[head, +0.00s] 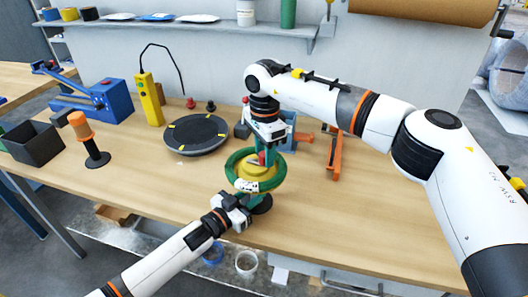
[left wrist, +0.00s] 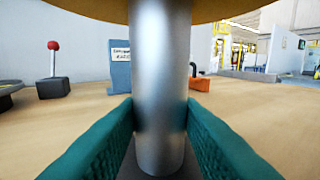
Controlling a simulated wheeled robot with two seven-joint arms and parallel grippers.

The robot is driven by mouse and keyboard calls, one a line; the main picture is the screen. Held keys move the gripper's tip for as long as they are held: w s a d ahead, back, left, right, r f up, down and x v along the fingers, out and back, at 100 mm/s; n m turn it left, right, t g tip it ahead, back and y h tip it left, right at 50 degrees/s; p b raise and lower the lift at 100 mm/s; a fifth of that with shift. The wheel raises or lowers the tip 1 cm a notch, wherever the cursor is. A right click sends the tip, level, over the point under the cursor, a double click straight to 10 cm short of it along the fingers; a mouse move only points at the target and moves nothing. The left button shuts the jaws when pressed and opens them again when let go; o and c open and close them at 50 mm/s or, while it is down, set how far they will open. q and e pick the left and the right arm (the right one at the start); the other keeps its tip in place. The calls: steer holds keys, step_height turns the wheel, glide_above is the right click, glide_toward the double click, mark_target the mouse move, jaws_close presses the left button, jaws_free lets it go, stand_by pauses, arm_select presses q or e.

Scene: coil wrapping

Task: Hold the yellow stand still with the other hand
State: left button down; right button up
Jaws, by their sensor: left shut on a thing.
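The yellow stand has a yellow round top (head: 252,171) in the head view, with a green coil (head: 277,182) around it. In the left wrist view its grey metal post (left wrist: 162,85) stands upright under the yellow underside (left wrist: 100,9). My left gripper (left wrist: 162,125) has its teal fingers on both sides of the post, shut on it below the top. In the head view the coil partly hides this grip. My right gripper (head: 264,152) points down over the stand's middle, by a red knob; whether it is shut is unclear.
Left of the stand on the wooden table lie a dark round turntable (head: 196,134), a yellow control box (head: 149,98), an orange-handled tool (head: 88,138), a dark bin (head: 34,143) and a blue machine (head: 100,101). An orange rack (head: 334,152) stands to the right. The right front tabletop is clear.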

mark_target(264, 154)
arm_select(q)
steer(key=shift+f, duration=0.1)
arm_select(e)
steer(key=shift+o, duration=0.7)
steer(key=shift+a, duration=0.1)
step_height(264, 154, up, 12)
arm_select(q)
steer(key=c, duration=0.9)
jaws_free()
steer(key=shift+c, duration=0.2)
steer(key=shift+s+a, duration=0.1)
